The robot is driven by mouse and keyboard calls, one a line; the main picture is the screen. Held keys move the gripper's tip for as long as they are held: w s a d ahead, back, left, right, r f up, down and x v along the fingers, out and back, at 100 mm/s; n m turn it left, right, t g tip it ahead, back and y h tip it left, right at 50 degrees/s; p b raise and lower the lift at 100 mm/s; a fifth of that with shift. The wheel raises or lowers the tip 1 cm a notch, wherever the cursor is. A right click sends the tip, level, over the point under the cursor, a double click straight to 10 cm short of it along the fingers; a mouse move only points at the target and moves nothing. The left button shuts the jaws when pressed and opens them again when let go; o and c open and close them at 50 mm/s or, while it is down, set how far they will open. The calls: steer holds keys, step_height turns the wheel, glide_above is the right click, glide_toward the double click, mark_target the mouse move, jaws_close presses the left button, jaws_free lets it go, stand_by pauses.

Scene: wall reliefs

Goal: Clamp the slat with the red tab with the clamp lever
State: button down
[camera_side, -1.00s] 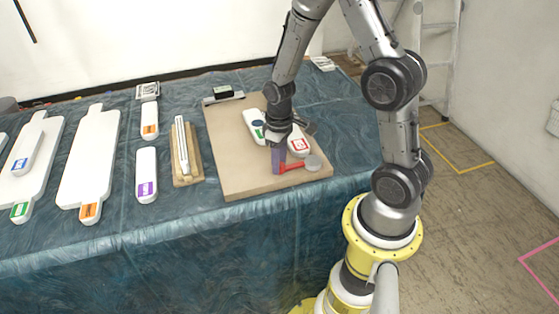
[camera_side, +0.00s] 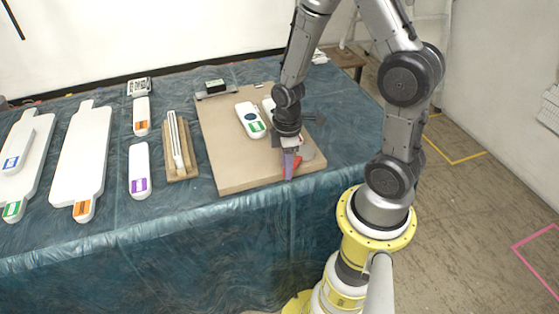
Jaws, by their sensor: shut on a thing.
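The clamp lever (camera_side: 298,161) is red and sits near the front right of a tan board, beside a round grey disc (camera_side: 307,153). My gripper (camera_side: 289,170), with purple fingers, is shut on the lever, low over the board's front edge. The fingers hide part of the lever. A white slat (camera_side: 268,103) shows only its far end behind my gripper. I cannot tell whether the clamp touches this slat.
The tan board (camera_side: 225,150) also carries a white slat with a green tab (camera_side: 250,119), left of my gripper. A wooden holder (camera_side: 181,150) and several white slats and boards lie further left on the blue-covered table (camera_side: 120,240). The board's left part is clear.

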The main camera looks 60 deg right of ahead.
steer(key=s+n, duration=0.2)
steer(key=shift+s+d+n, duration=0.1)
steer(key=shift+s+n, duration=0.15)
steer(key=shift+n, duration=0.15)
steer(key=s+n, duration=0.2)
steer(key=shift+d+n, duration=0.3)
steer(key=s+n, duration=0.1)
steer(key=d+n, duration=0.1)
steer(key=n, duration=0.1)
steer(key=shift+s+d, duration=0.15)
steer(key=shift+s, duration=0.25)
steer(key=shift+s+d+n, duration=0.3)
steer(key=shift+d+n, duration=0.05)
steer(key=shift+n, duration=0.35)
steer(key=shift+s+d+n, duration=0.25)
steer(key=shift+d+n, duration=0.1)
steer(key=shift+n, duration=0.35)
steer(key=c, duration=0.6)
jaws_free()
